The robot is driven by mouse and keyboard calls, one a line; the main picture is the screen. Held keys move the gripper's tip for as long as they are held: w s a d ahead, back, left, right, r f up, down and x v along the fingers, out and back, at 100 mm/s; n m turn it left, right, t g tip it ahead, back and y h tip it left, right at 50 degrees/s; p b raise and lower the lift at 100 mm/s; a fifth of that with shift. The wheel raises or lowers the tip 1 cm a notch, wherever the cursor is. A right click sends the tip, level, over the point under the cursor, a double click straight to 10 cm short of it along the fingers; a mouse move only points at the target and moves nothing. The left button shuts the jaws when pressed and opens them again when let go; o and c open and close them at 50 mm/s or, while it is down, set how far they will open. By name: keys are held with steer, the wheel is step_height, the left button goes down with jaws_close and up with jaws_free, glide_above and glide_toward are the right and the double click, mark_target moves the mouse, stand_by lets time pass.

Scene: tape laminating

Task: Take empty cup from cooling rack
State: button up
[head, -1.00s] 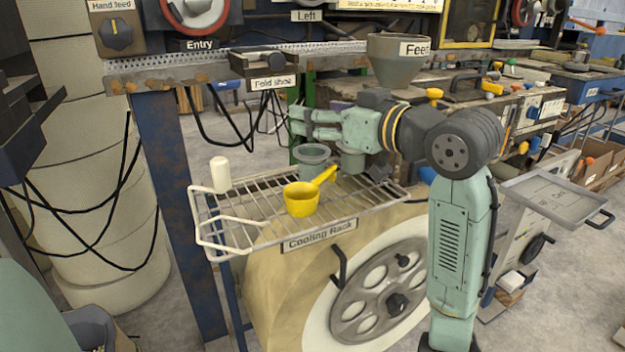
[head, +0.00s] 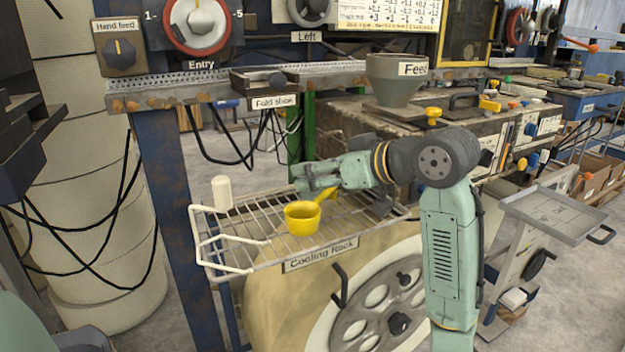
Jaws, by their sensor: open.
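The cooling rack (head: 320,254) is a wire shelf with a labelled front edge, above a large wheel. My gripper (head: 302,178) is low over the back of the rack, with its fingers pointing left. It is open, though the gap between the fingers is hard to make out. The grey-green cups at the back of the rack are not distinguishable now; my gripper and wrist cover that spot. I cannot tell whether a cup is between the fingers. A yellow ladle-like cup with a handle (head: 302,219) stands on the rack just in front of the gripper.
A white cylinder (head: 222,193) stands at the rack's left end. A grey feed funnel (head: 397,80) stands on the machine behind my arm. A blue post (head: 180,215) rises left of the rack. A grey tray (head: 560,212) is at the right.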

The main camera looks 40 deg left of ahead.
steer(key=shift+x, duration=1.2)
steer(key=shift+c, duration=0.4)
steer(key=c, duration=0.8)
steer(key=shift+o, duration=0.2)
steer(key=shift+r, duration=0.1)
